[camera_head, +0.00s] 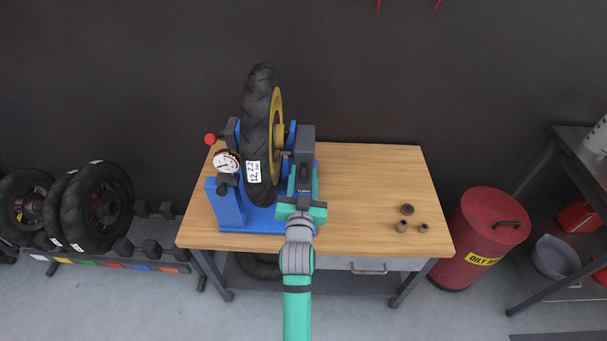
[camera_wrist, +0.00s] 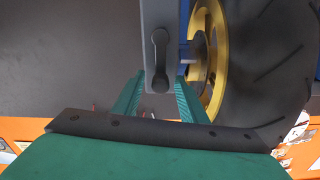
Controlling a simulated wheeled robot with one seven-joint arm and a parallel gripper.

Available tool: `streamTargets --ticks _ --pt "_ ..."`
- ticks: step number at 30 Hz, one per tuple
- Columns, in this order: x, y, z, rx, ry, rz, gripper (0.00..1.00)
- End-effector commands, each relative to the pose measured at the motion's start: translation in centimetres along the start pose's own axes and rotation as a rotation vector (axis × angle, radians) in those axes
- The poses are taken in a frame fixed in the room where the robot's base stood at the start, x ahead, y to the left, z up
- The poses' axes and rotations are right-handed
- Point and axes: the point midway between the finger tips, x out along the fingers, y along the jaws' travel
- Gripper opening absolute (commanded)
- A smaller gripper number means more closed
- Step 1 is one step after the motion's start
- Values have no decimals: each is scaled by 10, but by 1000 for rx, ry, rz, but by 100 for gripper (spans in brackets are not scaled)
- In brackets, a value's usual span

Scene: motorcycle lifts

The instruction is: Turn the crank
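The crank (camera_wrist: 160,48), a short dark arm with rounded ends, hangs nearly straight down on the face of a grey block (camera_wrist: 146,18) in the wrist view. The grey block (camera_head: 306,134) also shows in the head view, right of the wheel on the blue stand (camera_head: 228,207). My gripper (camera_head: 303,172) reaches to the block from the front. In the wrist view my gripper (camera_wrist: 160,82) is open, with one teal finger on either side of the crank's lower end. I see gaps at both sides. Whether a finger touches the block is unclear.
A black tyre (camera_head: 256,120) on a gold rim (camera_head: 276,110) stands close left of my gripper. A dial gauge (camera_head: 226,162) and red knob (camera_head: 210,139) are farther left. Several small dark parts (camera_head: 407,209) lie on the wooden bench (camera_head: 375,185), otherwise clear on the right.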

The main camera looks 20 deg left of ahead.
Motion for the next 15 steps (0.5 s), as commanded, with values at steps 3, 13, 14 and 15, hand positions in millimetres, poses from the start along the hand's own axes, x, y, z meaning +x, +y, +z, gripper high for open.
streamTargets --ticks 3,13,14,15 --pt "6 0 0 0 -1 0 39" --pt "7 0 0 0 0 0 31" --pt "7 0 0 0 -1 0 24" --pt "7 0 0 0 0 0 15"
